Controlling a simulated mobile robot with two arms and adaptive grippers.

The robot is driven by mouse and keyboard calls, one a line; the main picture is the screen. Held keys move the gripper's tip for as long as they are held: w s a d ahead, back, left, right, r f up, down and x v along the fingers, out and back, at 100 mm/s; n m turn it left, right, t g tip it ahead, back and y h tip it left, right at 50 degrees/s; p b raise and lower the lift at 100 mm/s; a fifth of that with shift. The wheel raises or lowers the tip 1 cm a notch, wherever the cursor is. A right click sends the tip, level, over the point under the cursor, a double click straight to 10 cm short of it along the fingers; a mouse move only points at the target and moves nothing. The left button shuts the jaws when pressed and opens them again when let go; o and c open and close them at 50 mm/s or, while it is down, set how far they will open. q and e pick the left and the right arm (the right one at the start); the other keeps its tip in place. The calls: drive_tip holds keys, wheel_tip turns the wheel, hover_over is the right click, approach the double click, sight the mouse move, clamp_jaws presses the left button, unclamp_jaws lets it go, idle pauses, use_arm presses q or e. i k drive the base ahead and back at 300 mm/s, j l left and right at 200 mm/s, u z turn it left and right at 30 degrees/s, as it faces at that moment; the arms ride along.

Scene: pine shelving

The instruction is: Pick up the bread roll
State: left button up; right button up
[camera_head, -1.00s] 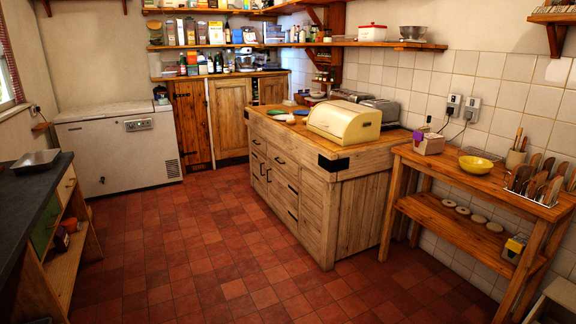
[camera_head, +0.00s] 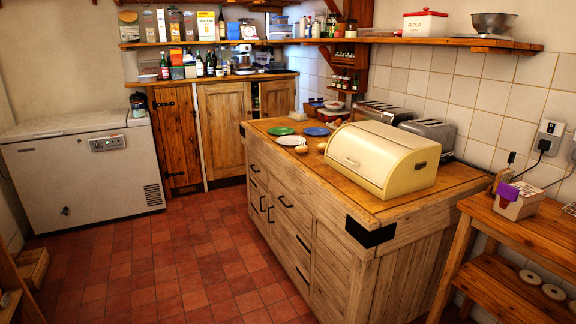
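A small tan rounded thing (camera_head: 301,149), which looks like a bread roll, lies on the wooden top of the kitchen island (camera_head: 425,198), just in front of a white plate (camera_head: 290,140). Another small pale thing (camera_head: 322,147) lies to its right, close to the cream bread bin (camera_head: 385,160). Both are too small to make out clearly. The bread bin's lid looks shut and its inside is hidden. Neither of my grippers shows in the head view.
A side table (camera_head: 520,225) stands at right, a white chest freezer (camera_head: 80,165) at left. The red tiled floor (camera_head: 190,275) left of the island is clear.

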sight(304, 149)
drive_tip(key=i+z, duration=0.1)
drive_tip(key=i, duration=0.6)
drive_tip(key=i+j, duration=0.15)
drive_tip(key=i, duration=0.55)
drive_tip(key=i+j+z, duration=0.15)
drive_tip(key=i, duration=0.55)
